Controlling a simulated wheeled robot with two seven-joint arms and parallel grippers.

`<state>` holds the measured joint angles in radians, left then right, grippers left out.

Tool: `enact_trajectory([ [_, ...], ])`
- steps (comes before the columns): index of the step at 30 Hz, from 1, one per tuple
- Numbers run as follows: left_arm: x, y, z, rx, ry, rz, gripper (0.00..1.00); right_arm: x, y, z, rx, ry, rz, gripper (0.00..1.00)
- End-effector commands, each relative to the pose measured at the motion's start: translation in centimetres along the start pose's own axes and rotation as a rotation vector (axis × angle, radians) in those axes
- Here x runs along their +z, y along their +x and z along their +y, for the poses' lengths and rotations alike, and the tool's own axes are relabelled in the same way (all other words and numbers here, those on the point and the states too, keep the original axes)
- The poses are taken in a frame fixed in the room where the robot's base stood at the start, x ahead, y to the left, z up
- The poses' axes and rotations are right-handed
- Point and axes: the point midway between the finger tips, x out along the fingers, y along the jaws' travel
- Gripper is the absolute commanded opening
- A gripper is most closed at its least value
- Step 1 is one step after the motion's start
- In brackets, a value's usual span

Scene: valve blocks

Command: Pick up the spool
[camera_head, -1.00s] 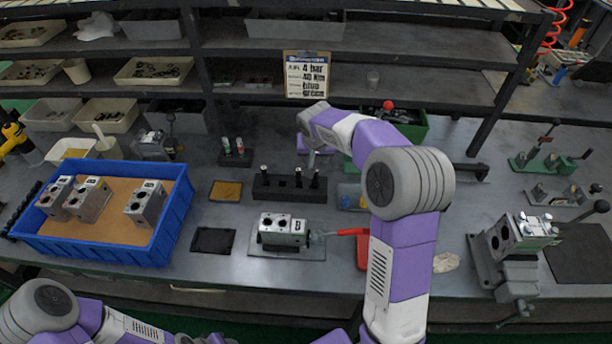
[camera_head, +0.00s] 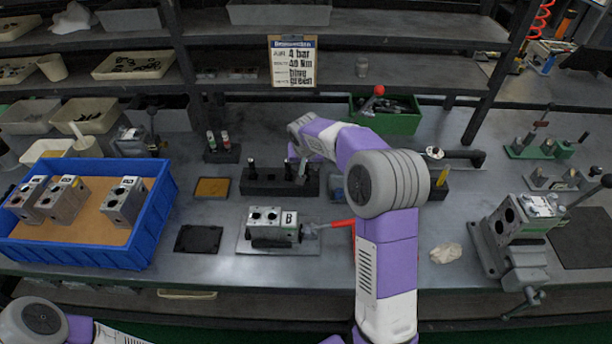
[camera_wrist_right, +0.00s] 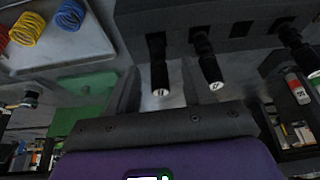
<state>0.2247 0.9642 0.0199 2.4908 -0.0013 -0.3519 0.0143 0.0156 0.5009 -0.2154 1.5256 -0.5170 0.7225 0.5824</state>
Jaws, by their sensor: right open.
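A black rack (camera_head: 262,184) stands mid-bench with several upright dark spools, one at its left (camera_head: 252,168) and others near its right end. In the right wrist view the rack (camera_wrist_right: 232,18) is at the top, with spools hanging into view: one spool (camera_wrist_right: 158,66), a second spool (camera_wrist_right: 208,62) and a third at the right (camera_wrist_right: 298,46). My right gripper (camera_head: 298,172) is at the rack's right part. In the wrist view my right gripper (camera_wrist_right: 158,88) is open, its fingers on either side of the first spool; contact cannot be told. My left gripper is out of view.
A valve block marked B (camera_head: 272,222) sits on a plate before the rack, with a red-handled tool (camera_head: 335,224) beside it. A blue tray (camera_head: 152,228) holds valve blocks at left. A green bin (camera_head: 385,120) stands behind. A vise (camera_head: 512,240) is at right.

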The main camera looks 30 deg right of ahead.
Motion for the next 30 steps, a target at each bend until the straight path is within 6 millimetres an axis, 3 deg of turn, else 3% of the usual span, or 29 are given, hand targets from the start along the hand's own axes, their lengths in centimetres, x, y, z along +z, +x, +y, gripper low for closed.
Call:
enact_trajectory([
  [3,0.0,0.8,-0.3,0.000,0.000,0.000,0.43,0.0,2.4,0.1,0.002,0.001,-0.004,0.51],
  [6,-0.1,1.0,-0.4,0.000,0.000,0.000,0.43,-0.1,3.3,0.1,0.000,0.000,-0.002,0.51],
  [13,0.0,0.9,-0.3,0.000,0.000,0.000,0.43,-0.2,3.4,0.1,0.000,0.000,0.000,0.51],
  [23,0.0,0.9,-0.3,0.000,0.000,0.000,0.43,-0.2,3.3,0.1,0.000,0.000,-0.001,0.00],
  [30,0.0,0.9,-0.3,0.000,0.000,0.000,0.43,-0.2,3.2,0.1,-0.001,0.000,0.001,0.00],
])
